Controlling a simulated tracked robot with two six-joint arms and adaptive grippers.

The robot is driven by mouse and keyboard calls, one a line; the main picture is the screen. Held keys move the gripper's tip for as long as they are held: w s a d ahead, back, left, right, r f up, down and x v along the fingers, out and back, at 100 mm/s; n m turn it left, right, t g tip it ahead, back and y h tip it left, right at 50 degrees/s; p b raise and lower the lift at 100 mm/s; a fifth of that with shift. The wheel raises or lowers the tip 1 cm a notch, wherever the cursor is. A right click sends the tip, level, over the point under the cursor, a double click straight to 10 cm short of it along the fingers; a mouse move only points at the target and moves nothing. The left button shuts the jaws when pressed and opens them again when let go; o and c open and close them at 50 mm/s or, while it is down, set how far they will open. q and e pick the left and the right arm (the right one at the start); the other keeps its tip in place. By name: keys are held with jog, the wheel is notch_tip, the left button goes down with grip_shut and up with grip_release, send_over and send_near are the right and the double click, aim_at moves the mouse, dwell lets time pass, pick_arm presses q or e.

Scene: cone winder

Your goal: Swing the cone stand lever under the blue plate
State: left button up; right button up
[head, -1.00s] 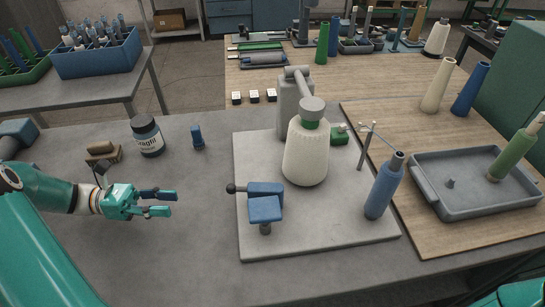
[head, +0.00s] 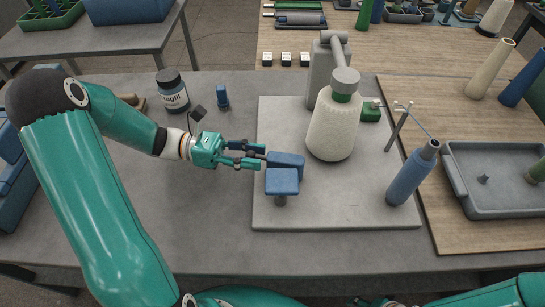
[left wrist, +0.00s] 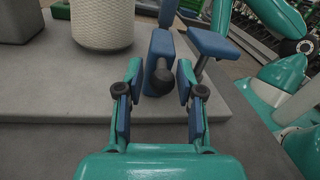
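The cone stand lever (left wrist: 160,46) is a blue block with a dark ball knob (left wrist: 163,75) facing my left wrist camera. In the head view the lever (head: 288,160) lies just behind the blue plate (head: 282,183), which sits on a short post. The plate also shows in the left wrist view (left wrist: 213,43), right of the lever. My left gripper (head: 260,156) is at the lever's left end. In the wrist view its fingers (left wrist: 160,72) are open either side of the knob, with gaps visible. The knob is mostly hidden in the head view. My right gripper is not in view.
A cream yarn cone (head: 332,130) stands on the grey base plate (head: 330,212), right of the lever. A dark jar (head: 173,95) and a small blue item (head: 222,97) stand behind the left arm.

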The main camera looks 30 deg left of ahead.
aim_at(276, 159)
pick_arm(q)
jog(key=shift+x, duration=2.15)
grip_shut()
